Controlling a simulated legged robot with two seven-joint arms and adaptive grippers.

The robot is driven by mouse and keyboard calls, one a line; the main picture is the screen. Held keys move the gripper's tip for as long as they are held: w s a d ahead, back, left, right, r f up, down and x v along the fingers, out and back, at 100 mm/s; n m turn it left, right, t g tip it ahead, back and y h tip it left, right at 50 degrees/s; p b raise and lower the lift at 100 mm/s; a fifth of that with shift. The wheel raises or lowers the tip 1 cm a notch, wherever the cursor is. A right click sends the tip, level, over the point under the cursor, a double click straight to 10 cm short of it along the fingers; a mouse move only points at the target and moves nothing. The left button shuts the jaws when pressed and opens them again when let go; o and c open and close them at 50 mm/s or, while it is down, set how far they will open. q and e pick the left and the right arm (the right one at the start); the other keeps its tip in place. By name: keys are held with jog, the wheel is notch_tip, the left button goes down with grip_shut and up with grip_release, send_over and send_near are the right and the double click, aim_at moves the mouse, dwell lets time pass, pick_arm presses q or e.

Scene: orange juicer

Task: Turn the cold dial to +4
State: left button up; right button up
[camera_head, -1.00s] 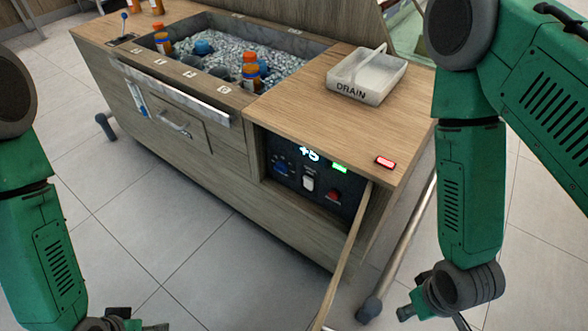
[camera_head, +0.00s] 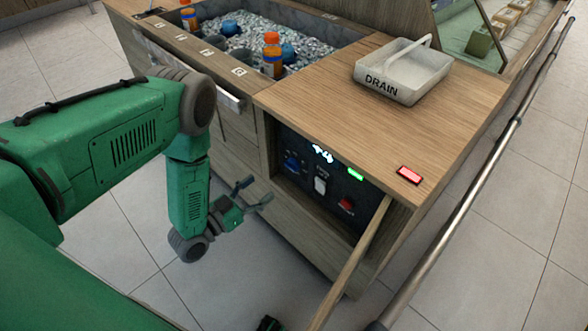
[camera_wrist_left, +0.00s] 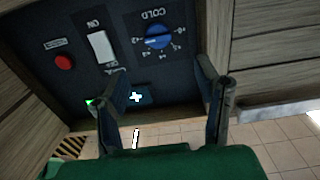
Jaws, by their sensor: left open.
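The blue cold dial (camera_head: 291,162) is on the dark control panel, inside the open compartment at the cabinet's end. In the left wrist view the dial (camera_wrist_left: 158,36) sits under the word COLD, with marks around it. A lit display (camera_head: 322,153) is beside it; its digit is not clear, and in the wrist view only a plus sign (camera_wrist_left: 136,97) reads plainly. My left gripper (camera_head: 256,192) is open and empty, just left of the compartment, apart from the dial. In the wrist view its fingers (camera_wrist_left: 163,75) point at the panel, with the dial beyond them.
The panel also has a white switch (camera_head: 320,185) and a red button (camera_head: 346,204). The open door (camera_head: 350,262) juts out at the right. A drain tray (camera_head: 402,75) and a red indicator (camera_head: 410,175) are on top. A dark part at the bottom edge is unclear.

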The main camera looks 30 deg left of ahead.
aim_at(289, 167)
pick_arm(q)
jog(key=b+x, duration=0.2)
jog(key=x, duration=0.7)
jog(key=shift+w+d, duration=0.3)
jog(key=shift+w+b, duration=0.3)
jog(key=shift+w, duration=0.15)
jog(key=shift+d, duration=0.1)
jog(key=c, duration=1.2)
